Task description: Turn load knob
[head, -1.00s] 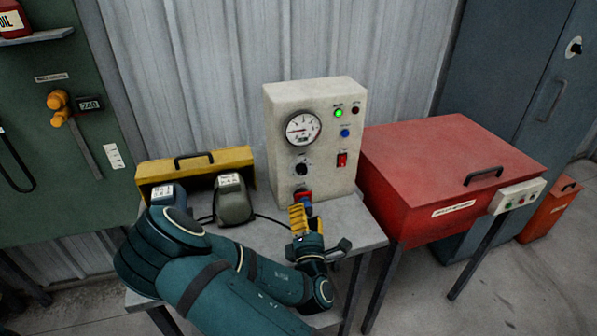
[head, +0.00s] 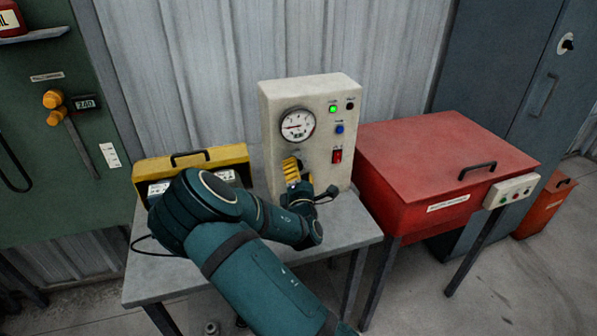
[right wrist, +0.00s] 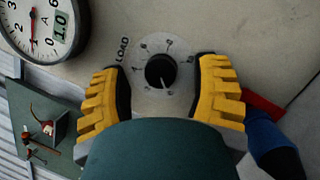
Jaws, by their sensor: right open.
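The load knob (right wrist: 161,71) is a round black knob with a pale pointer line on a grey dial plate, beside the printed word LOAD. It is on the front of the cream control box (head: 317,119). My right gripper (right wrist: 164,92) is open, with one yellow finger on each side of the knob and visible gaps between. In the head view my right gripper (head: 292,170) is at the box front below the gauge, and it hides most of the knob. The gauge (head: 297,126) has a white face and a small display. My left gripper is not in view.
The box carries a green lamp (head: 332,108), a blue button (head: 340,129) and a red switch (head: 337,156). It stands on a grey table (head: 165,272). A yellow case (head: 226,157) is at left and a red cabinet (head: 430,165) at right.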

